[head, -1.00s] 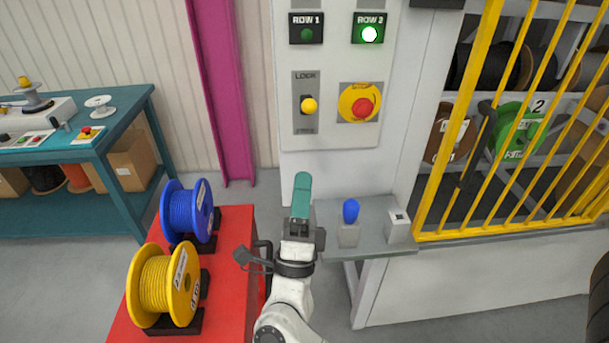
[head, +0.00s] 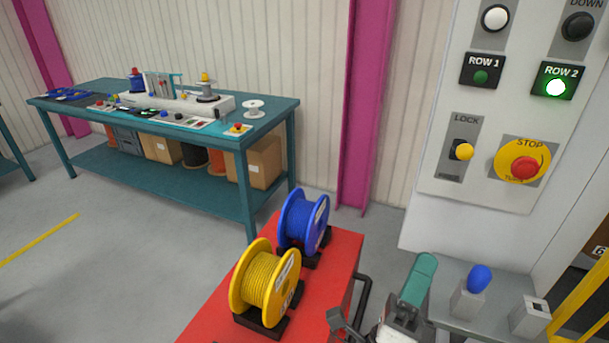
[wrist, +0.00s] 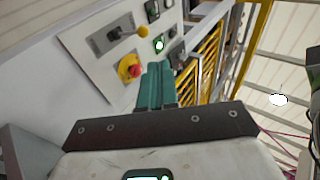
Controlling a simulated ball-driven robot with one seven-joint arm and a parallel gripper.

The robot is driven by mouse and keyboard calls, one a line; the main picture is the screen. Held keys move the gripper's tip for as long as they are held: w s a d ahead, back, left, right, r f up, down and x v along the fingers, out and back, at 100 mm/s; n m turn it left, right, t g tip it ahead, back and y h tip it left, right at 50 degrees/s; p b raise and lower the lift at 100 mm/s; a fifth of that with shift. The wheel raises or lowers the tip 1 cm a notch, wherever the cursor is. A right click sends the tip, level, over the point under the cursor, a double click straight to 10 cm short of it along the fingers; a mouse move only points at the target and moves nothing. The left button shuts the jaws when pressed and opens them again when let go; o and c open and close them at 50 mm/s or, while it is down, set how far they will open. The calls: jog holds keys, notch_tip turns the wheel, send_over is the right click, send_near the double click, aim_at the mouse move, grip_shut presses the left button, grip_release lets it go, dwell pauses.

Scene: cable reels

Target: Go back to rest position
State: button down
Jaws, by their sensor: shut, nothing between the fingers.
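My gripper (head: 421,277) is at the lower right of the head view, its teal fingers together with nothing between them. It is right of the red cart and in front of the small grey shelf, below the control panel. In the wrist view the teal fingers (wrist: 154,85) point toward the control panel (wrist: 112,50). The panel (head: 477,192) has a lit green ROW 2 lamp (head: 556,87), a dim ROW 1 lamp (head: 481,77), a yellow LOCK knob (head: 463,151) and a red STOP button (head: 524,167).
A red cart (head: 215,322) carries a blue reel (head: 303,221) and a yellow reel (head: 265,283). A grey shelf (head: 497,305) holds a blue-topped item (head: 479,279) and a grey block (head: 529,317). A teal workbench (head: 270,118) stands at the back left. Left floor is open.

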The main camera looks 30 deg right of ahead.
jog(key=w+a+f+n+t+y, duration=0.5)
jog(key=n+y, duration=0.9)
jog(key=w+a+f+n+t+y, duration=0.4)
jog(key=w+a+n+t+y, duration=0.15)
jog(key=n+y, duration=0.8)
jog(key=s+f+n+g, duration=0.2)
jog(key=f+g, duration=0.2)
jog(key=f, duration=0.2)
jog(key=s+f+n+g, duration=0.2)
jog(key=f+n+g, duration=0.1)
jog(key=f+g, duration=0.25)
jog(key=s+d+f+g, duration=0.2)
jog(key=s+f+g, duration=0.1)
jog(key=s, duration=0.3)
jog(key=s+d+f+g+h, duration=0.1)
jog(key=s+d+f+g, duration=0.1)
jog(key=s, duration=0.4)
jog(key=s+d+f+g+h, duration=0.1)
jog(key=s+d+f+g, duration=0.1)
jog(key=s+f+g, duration=0.2)
jog(key=s+g, duration=0.2)
jog(key=s, duration=0.1)
jog(key=shift+d+f+n, duration=0.3)
jog(key=shift+n, duration=0.05)
